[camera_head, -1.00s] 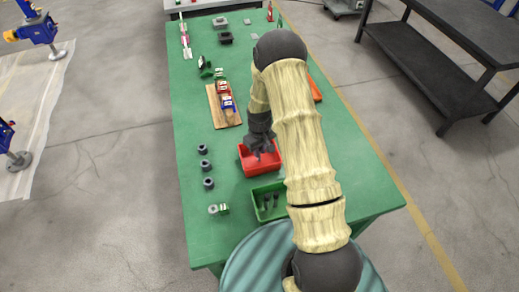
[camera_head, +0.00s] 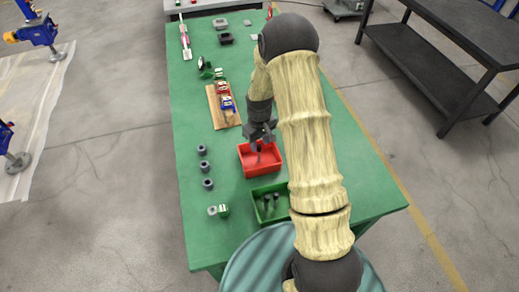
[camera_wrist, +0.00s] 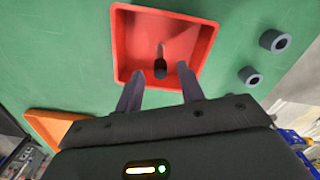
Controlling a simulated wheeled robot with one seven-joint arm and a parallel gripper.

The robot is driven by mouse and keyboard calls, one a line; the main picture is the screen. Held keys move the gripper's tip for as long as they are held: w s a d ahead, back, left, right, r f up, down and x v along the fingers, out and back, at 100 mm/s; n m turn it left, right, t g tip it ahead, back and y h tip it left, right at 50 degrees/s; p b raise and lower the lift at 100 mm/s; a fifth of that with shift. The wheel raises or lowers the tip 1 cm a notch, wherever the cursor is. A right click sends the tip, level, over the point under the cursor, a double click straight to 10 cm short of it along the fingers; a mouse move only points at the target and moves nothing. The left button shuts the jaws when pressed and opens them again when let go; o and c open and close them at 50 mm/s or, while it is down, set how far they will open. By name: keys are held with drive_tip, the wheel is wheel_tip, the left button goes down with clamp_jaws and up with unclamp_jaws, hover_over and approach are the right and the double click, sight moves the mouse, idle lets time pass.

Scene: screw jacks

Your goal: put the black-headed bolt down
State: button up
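The black-headed bolt (camera_wrist: 160,68) is inside the red bin (camera_wrist: 122,45), with its dark head toward my wrist camera and its grey shank pointing away. Whether it stands or leans is hard to tell. In the head view the bolt (camera_head: 258,157) shows as a small dark shape in the red bin (camera_head: 275,167), below my gripper. My gripper (camera_head: 261,140) is above the bin's far part. In the wrist view its two fingers (camera_wrist: 160,78) are spread wide, with clear gaps on both sides of the bolt's head.
A green bin (camera_head: 284,206) with dark bolts (camera_head: 266,202) stands nearer me. Several dark collars (camera_head: 203,166) line the table's left. An orange bin (camera_wrist: 50,122) is beside the red one. The green table (camera_head: 190,120) is partly clear.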

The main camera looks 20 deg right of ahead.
wheel_tip(320, 180, up, 7)
drive_tip(key=shift+f+b, duration=0.1)
drive_tip(key=shift+b, duration=0.55)
drive_tip(key=shift+s+r, duration=0.2)
drive_tip(key=shift+r, duration=0.1)
drive_tip(key=s+r+m+t, duration=0.1)
drive_tip(key=s+r+m, duration=0.1)
drive_tip(key=s+r, duration=0.3)
drive_tip(key=s+a+r+m+t, duration=0.1)
drive_tip(key=s+r, duration=0.4)
drive_tip(key=s, duration=0.9)
drive_tip(key=shift+a+r+m+t, duration=0.3)
drive_tip(key=shift+m, duration=0.5)
